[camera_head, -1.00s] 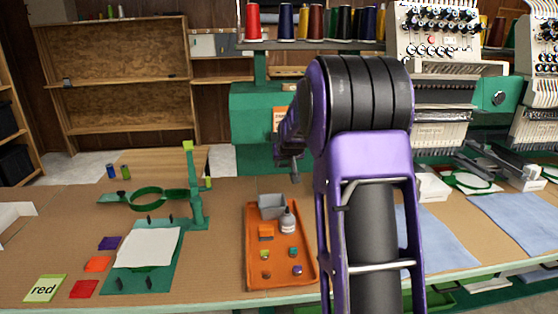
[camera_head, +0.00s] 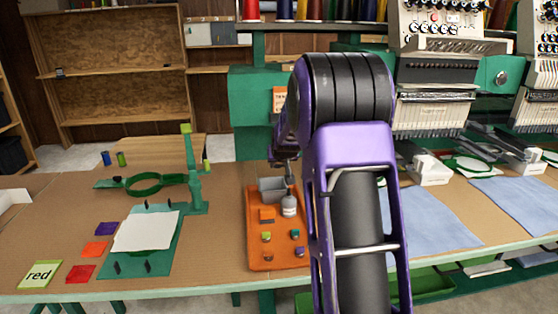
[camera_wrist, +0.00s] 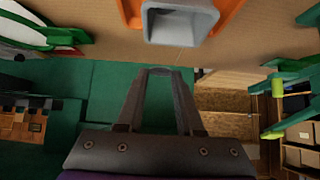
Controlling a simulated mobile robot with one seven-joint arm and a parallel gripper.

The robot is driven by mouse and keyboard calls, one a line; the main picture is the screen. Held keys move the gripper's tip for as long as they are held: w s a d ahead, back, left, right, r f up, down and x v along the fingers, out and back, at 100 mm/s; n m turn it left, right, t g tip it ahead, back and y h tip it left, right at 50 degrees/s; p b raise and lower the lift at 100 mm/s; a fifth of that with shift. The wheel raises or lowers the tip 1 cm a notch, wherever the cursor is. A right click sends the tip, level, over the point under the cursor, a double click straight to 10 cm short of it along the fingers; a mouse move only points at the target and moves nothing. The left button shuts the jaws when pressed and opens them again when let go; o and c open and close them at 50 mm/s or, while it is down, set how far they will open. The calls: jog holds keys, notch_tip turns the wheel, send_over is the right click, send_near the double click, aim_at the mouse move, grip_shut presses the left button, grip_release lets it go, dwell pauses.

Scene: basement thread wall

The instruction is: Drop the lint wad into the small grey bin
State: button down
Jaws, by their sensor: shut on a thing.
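The small grey bin (camera_head: 272,186) stands at the back of the orange tray (camera_head: 259,262). In the wrist view the bin (camera_wrist: 181,32) shows at the top, with its opening in view. My gripper (camera_head: 287,166) is just above and behind the bin in the head view, partly hidden by my own arm. In the wrist view my gripper (camera_wrist: 158,74) has its fingertips close to the bin's edge in the picture, not over its opening.
A white-capped bottle (camera_head: 289,205) stands beside the bin, and several small coloured pieces lie in the tray. A green hoop stand (camera_head: 195,180) and a white cloth (camera_head: 146,231) are to the left. Blue cloths and embroidery machines (camera_head: 436,105) are to the right.

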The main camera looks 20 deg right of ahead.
jog(key=shift+f, duration=0.1)
jog(key=shift+c, duration=2.3)
grip_release()
jog(key=p+v, duration=0.1)
jog(key=v, duration=1.6)
jog(key=shift+s+p, duration=0.2)
jog(key=shift+p, duration=0.1)
